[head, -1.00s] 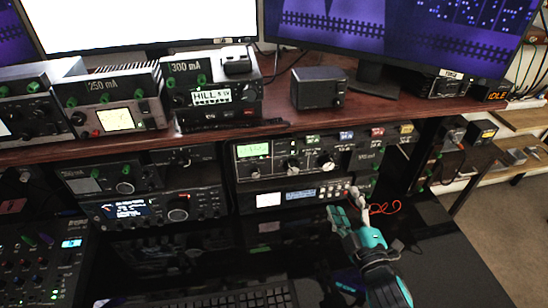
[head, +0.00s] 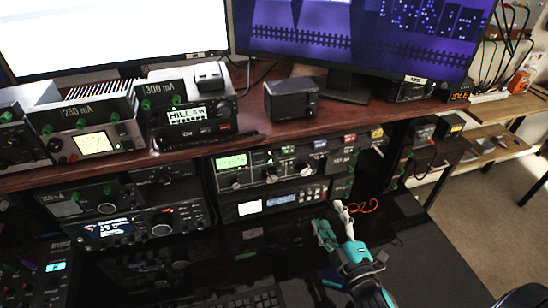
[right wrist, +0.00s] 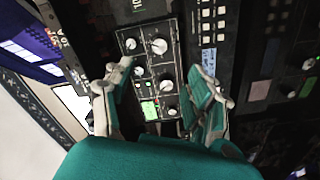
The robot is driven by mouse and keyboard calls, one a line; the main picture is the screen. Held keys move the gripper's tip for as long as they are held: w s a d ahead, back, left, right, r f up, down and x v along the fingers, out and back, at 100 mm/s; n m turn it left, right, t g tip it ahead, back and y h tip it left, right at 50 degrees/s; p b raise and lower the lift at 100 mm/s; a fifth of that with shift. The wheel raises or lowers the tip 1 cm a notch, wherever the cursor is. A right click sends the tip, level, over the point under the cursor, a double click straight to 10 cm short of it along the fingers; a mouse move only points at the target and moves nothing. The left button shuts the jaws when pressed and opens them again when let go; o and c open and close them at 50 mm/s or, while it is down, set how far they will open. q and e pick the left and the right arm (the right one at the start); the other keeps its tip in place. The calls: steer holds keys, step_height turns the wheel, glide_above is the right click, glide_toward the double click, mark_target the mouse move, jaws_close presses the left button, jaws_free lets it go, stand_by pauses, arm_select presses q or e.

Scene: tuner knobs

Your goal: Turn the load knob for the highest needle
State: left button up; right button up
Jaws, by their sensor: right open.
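The tuner unit (head: 262,182) sits on the shelf under the desk top, with a lit green meter window (head: 232,160) and a row of knobs, including a large middle knob (head: 271,173) and a right knob (head: 303,168). Labels are too small to read, so I cannot tell which is the load knob. My right gripper (head: 332,222) is open and empty, below and right of the tuner, apart from it. In the right wrist view, the tuner's knobs (right wrist: 159,46) and green window (right wrist: 149,110) show beyond the open fingers (right wrist: 160,72). My left gripper is not in view.
A radio with a small display (head: 280,201) sits directly under the tuner. Red wires (head: 364,206) lie right of my right gripper. The wooden desk top (head: 200,158) overhangs the shelf units. A keyboard (head: 240,300) lies at the bottom.

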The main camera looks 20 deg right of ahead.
steer(key=s+p, duration=0.1)
steer(key=s, duration=0.1)
steer(key=p, duration=0.3)
glide_toward(306, 172)
steer(key=w, duration=0.9)
steer(key=shift+d+f, duration=0.1)
steer(key=shift+d, duration=0.25)
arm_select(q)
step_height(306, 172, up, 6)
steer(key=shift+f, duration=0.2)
arm_select(e)
steer(key=c, duration=1.1)
